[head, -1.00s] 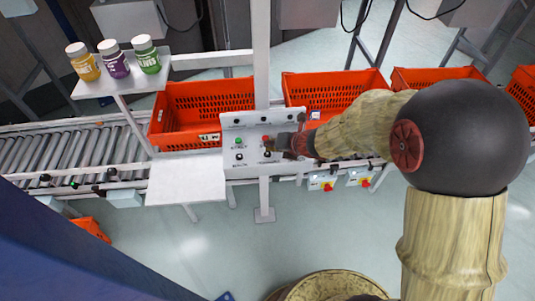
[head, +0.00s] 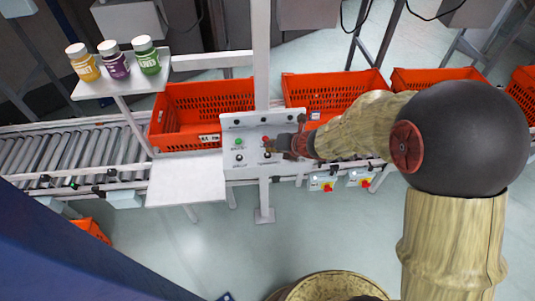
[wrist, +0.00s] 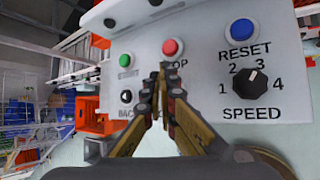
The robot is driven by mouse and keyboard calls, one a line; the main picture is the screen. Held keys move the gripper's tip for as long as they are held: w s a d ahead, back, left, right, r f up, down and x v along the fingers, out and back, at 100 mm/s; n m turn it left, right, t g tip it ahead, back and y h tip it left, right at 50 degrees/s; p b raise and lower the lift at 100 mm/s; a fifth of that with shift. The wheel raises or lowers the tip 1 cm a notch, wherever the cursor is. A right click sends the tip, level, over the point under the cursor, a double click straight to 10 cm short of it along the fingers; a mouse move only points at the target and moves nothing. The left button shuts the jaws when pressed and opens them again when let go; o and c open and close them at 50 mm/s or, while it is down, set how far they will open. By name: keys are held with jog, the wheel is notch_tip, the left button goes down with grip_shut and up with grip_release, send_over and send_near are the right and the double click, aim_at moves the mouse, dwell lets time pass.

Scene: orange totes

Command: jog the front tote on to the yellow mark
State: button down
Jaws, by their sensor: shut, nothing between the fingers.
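The front tote (head: 185,130), an orange crate with a white label, sits on the conveyor left of the other totes, partly behind the control panel (head: 230,170). I cannot make out a yellow mark. In the wrist view the panel has a green button (wrist: 125,60), a red button (wrist: 172,47), a blue RESET button (wrist: 242,29), a black button (wrist: 126,97) with a partly covered label, and a SPEED dial (wrist: 251,84). My gripper (wrist: 162,69) is shut and empty, its tips just below the red button over its label. Contact cannot be told.
More orange totes (head: 335,93) stand to the right along the line. Bare rollers (head: 70,155) lie left of the front tote. A white plate (head: 186,182) is left of the panel.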

aim_at(270, 154)
jog(key=shift+f, duration=0.1)
jog(key=shift+f+b, duration=0.35)
jog(key=shift+b, duration=0.05)
jog(key=shift+f+b, duration=0.4)
jog(key=shift+f, duration=0.05)
dwell(0.6)
dwell(0.4)
jog(key=shift+r+p, duration=0.85)
jog(key=shift+r, duration=0.05)
notch_tip(270, 154, up, 5)
jog(key=p, duration=0.4)
jog(key=shift+p, duration=0.35)
dwell(0.4)
